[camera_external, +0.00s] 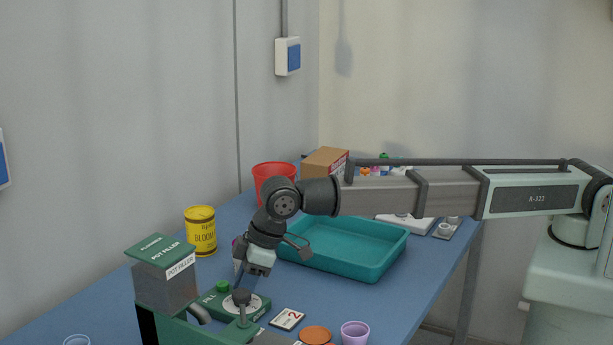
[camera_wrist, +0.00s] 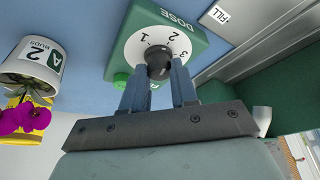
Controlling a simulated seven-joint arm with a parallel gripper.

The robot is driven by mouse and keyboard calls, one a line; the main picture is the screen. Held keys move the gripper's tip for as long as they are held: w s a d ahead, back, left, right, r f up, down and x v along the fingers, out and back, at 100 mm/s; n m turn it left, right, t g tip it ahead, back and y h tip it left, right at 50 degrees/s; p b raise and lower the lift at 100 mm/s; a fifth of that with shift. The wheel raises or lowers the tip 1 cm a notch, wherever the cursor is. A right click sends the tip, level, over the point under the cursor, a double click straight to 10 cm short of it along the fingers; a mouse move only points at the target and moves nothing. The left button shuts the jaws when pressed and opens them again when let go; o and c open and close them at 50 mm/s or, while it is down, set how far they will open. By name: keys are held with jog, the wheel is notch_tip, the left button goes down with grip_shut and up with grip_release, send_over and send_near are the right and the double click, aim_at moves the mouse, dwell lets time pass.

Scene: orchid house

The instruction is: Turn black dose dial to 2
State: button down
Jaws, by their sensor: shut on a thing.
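The black dose dial (camera_wrist: 158,62) sits on a white disc (camera_wrist: 140,50) with the numbers 1, 2 and 3, on a green panel (camera_wrist: 190,18) marked DOSE in the wrist view. My gripper (camera_wrist: 160,75) has its two blue-grey fingers on either side of the dial and is shut on it. Which number the dial points to cannot be made out. In the external view my gripper (camera_external: 242,280) reaches down to the green unit (camera_external: 215,299); the fingertips and dial are not clear there.
A green button (camera_external: 222,286) is beside the dial. The pot filler hopper (camera_external: 165,285) stands at left, the teal tray (camera_external: 345,262) behind at right. A yellow tin (camera_external: 201,232) and red bucket (camera_external: 272,175) stand farther back. A potted orchid (camera_wrist: 35,75) shows at left in the wrist view.

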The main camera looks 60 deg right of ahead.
jog(key=shift+s+m+h, duration=0.1)
jog(key=shift+m+h, duration=0.3)
jog(key=shift+m, duration=0.6)
jog(key=c, duration=0.9)
grip_release()
jog(key=shift+r, duration=0.1)
jog(key=v, duration=1.3)
jog(key=shift+s+d+r, duration=0.1)
jog(key=shift+s+r, duration=0.1)
jog(key=shift+s, duration=0.15)
